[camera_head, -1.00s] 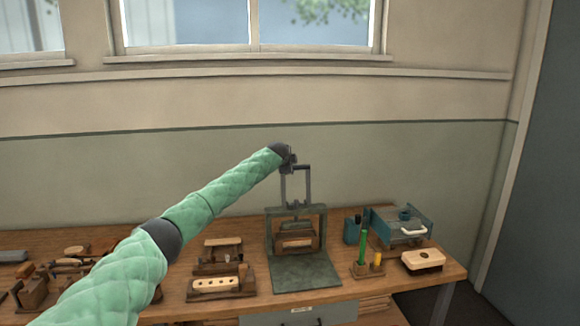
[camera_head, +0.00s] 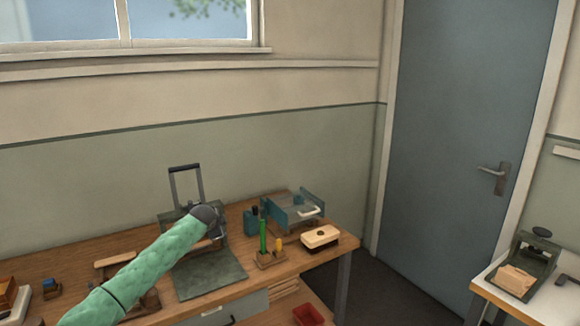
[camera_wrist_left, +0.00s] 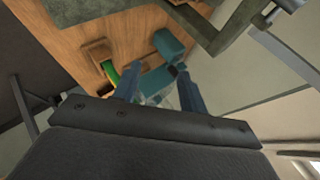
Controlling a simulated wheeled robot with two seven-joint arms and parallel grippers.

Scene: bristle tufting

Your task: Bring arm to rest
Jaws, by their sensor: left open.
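My left arm (camera_head: 150,268), in a green quilted sleeve, reaches in from the lower left in the head view. Its dark wrist is in front of the bench press (camera_head: 186,184) and hides much of it. In the left wrist view my left gripper (camera_wrist_left: 154,84) has its two blue-grey fingers apart, with nothing seen between them. Bench items show beyond the fingertips; contact with them cannot be told. My right gripper is not in view.
The wooden bench (camera_head: 318,262) holds a green mat (camera_head: 212,275), a holder with green and yellow tools (camera_head: 270,260), a blue tray (camera_head: 290,205) and a cream-topped block (camera_head: 320,236). A second table (camera_head: 500,290) stands right, near a door (camera_head: 450,150).

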